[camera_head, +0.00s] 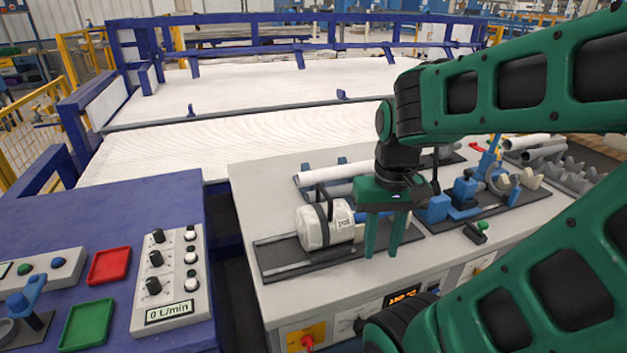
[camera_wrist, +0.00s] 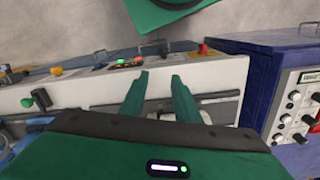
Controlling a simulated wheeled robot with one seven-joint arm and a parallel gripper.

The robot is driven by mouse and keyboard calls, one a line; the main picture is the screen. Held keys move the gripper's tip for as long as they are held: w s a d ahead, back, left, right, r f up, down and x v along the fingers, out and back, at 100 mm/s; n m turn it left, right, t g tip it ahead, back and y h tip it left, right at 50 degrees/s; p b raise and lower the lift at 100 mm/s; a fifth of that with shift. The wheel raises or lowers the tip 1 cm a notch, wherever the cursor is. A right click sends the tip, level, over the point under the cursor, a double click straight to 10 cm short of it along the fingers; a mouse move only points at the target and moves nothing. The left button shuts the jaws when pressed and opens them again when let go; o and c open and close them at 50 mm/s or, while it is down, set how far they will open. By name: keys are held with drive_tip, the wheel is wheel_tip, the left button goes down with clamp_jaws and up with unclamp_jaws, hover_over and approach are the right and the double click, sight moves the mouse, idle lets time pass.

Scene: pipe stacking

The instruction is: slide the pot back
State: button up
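The pot (camera_head: 325,223) is a white cylinder lying on its side, with a dark handle and the word "pot" on it. It rests on a dark track (camera_head: 290,262) with light rails, near the left end in the head view. My gripper (camera_head: 382,252) points down just right of the pot, in front of the track. Its two green fingers are spread apart. In the wrist view my gripper (camera_wrist: 158,82) also shows its fingers apart. I see nothing clearly held between them, and I cannot make out the pot in that view.
Pipes (camera_head: 335,170) lie on a rack behind the pot. Blue clamps (camera_head: 465,192) stand to the right. A blue console (camera_head: 120,215) with knobs and red (camera_head: 110,265) and green (camera_head: 87,325) trays stands left, across a gap. The grey tabletop (camera_head: 300,295) in front of the track is clear.

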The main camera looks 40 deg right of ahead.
wheel_tip(320, 180, up, 14)
drive_tip(key=r+n+h, duration=0.1)
drive_tip(key=n+h, duration=0.1)
drive_tip(key=n, duration=0.1)
hover_over(324, 190)
drive_tip(key=a, duration=0.3)
drive_tip(key=f, duration=0.3)
drive_tip(key=d+f, duration=0.1)
drive_tip(key=f, duration=0.3)
drive_tip(key=d+f, duration=0.1)
drive_tip(key=f, duration=0.2)
drive_tip(key=shift+d+f, duration=0.2)
drive_tip(key=shift+f, duration=0.2)
clamp_jaws()
